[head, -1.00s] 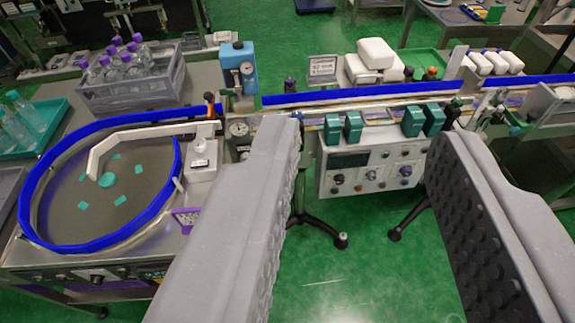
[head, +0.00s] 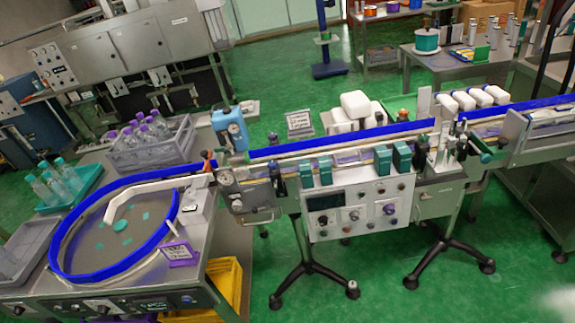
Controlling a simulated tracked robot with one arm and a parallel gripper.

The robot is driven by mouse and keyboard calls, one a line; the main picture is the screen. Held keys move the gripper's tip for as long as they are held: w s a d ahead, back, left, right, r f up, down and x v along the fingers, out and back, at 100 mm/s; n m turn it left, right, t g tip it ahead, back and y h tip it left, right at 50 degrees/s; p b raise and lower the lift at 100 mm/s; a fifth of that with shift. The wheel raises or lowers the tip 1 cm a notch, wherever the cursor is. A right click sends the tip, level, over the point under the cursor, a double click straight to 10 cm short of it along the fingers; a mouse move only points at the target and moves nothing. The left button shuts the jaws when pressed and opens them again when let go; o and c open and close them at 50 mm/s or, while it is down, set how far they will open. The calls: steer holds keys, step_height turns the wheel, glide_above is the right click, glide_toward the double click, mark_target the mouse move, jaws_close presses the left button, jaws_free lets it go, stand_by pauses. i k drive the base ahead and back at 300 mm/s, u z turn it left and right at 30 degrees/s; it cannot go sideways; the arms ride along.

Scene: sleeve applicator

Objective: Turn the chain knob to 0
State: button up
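A light control panel (head: 372,196) hangs under the conveyor in the middle of the head view. It has a dark display (head: 325,202) and several small knobs, among them a dark knob (head: 322,220) and a purple one (head: 389,209). Their labels and pointer positions are too small to read, so I cannot tell which is the chain knob. The turntable's front edge also carries dark knobs (head: 102,308). My gripper's fingers are not in this view. A pale blur at the lower right corner is unclear.
A round turntable with a blue rim (head: 85,272) stands left. The conveyor with blue rails (head: 340,138) runs right. Black tripod feet (head: 305,275) stand below the panel. A yellow crate (head: 228,285) sits under the turntable table. Green floor in front is clear.

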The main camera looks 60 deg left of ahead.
mark_target(236, 206)
steer(key=z, duration=0.9)
steer(key=i, duration=1.1)
steer(key=u, duration=2.8)
